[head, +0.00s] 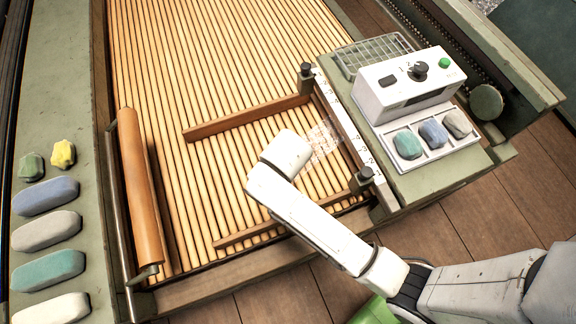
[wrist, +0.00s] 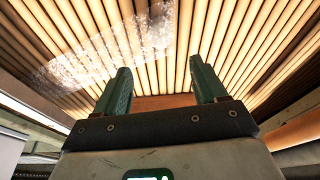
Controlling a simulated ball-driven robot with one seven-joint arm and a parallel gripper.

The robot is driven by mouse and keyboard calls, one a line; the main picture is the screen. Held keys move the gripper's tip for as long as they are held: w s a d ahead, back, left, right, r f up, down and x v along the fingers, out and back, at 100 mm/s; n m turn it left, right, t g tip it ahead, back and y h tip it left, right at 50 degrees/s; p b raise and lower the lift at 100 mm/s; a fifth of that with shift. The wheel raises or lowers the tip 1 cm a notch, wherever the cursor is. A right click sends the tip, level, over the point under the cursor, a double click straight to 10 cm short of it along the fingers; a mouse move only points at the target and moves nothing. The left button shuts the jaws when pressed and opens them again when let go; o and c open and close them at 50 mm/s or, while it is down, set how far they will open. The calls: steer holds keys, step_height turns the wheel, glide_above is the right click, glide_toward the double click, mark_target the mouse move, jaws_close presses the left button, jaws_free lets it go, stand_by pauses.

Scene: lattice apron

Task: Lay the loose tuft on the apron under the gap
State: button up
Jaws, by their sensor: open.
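The apron (head: 200,60) is a bed of pale wooden slats; its slats fill the top of the wrist view (wrist: 235,45). A thin, whitish, see-through patch of fibre (head: 325,138) lies on the slats just right of my arm's end. It also shows at upper left in the wrist view (wrist: 105,50). I cannot tell whether this is the loose tuft, and no gap stands out clearly. My gripper (wrist: 161,88) is open with nothing between its green fingers, beside the patch. In the head view its fingers are hidden behind my white arm.
Wooden bars (head: 245,118) cross the apron, and a wooden roller (head: 138,185) lies at its left. Several coloured tufts (head: 45,195) lie on the left ledge. A white control box (head: 410,85) and a tray with teal (head: 408,145), blue and grey tufts stand at right.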

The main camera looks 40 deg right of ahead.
steer(key=s+d+r+g, duration=0.1)
steer(key=s+d, duration=0.3)
steer(key=s, duration=0.3)
steer(key=shift+s+d+n, duration=0.15)
steer(key=shift+s+n, duration=0.1)
steer(key=shift+n, duration=0.05)
steer(key=shift+o, duration=0.4)
steer(key=s+d+r, duration=0.1)
steer(key=s+d, duration=0.1)
steer(key=s, duration=0.3)
steer(key=s+d+r+n+g, duration=0.1)
steer(key=s+d+r, duration=0.1)
steer(key=s, duration=0.3)
steer(key=shift+s+d+r, duration=0.2)
steer(key=shift+d, duration=0.25)
